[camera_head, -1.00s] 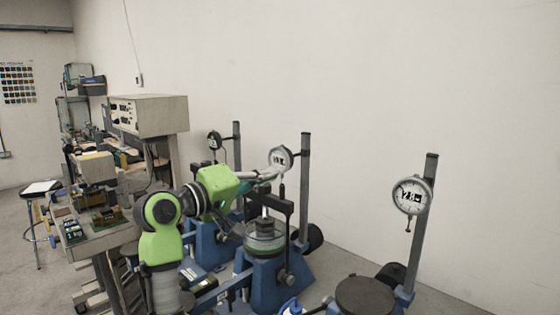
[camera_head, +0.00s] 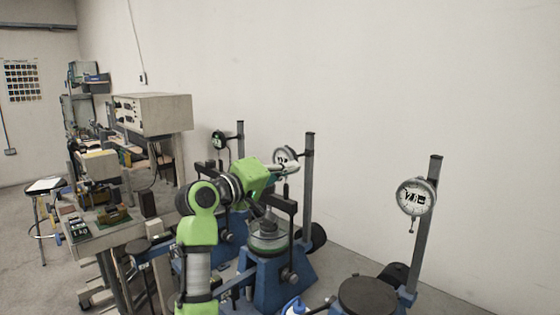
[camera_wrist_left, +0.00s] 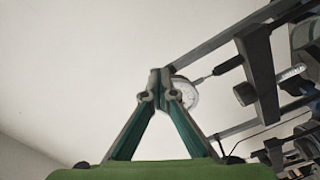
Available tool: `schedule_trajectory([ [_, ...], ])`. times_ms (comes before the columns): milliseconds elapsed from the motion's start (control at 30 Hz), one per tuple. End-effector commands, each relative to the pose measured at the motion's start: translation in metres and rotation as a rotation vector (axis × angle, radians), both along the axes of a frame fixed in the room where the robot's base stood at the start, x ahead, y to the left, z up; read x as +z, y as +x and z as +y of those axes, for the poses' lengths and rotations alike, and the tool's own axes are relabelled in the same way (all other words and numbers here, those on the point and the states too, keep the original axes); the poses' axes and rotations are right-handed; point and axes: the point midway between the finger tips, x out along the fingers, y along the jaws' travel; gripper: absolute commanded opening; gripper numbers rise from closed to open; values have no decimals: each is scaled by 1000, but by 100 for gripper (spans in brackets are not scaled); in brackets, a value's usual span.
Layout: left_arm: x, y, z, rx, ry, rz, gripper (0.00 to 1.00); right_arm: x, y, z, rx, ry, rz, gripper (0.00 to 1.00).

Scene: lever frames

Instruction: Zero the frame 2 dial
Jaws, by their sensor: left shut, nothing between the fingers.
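Three blue lever frames stand in a row, each with a round dial on a grey post. The middle frame (camera_head: 275,283) has a pale dial (camera_head: 284,154), partly covered by my left gripper. My left gripper (camera_head: 292,168) is shut and empty, its tips just at the lower part of that dial. In the left wrist view the closed fingertips (camera_wrist_left: 159,79) overlap the left edge of the dial (camera_wrist_left: 187,94). I cannot tell whether they touch it, and its reading is too small to make out. My right gripper is not in view.
The near frame's dial (camera_head: 414,197) hangs at right above a dark round plate (camera_head: 367,296). A bare wall is behind.

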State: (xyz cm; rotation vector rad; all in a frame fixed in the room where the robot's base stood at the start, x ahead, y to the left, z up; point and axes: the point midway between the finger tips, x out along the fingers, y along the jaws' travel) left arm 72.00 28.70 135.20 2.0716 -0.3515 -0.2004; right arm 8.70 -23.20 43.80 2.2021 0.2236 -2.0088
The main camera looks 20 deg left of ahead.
Motion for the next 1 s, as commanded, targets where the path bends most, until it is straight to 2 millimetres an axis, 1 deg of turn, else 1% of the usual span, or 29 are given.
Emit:
schedule_trajectory([
  [667, 0, 2, 5, 4, 1, -1, 0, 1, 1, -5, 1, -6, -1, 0],
  [1000, -8, 2, 7, 5, 0, 1, 0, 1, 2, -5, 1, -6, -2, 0],
])
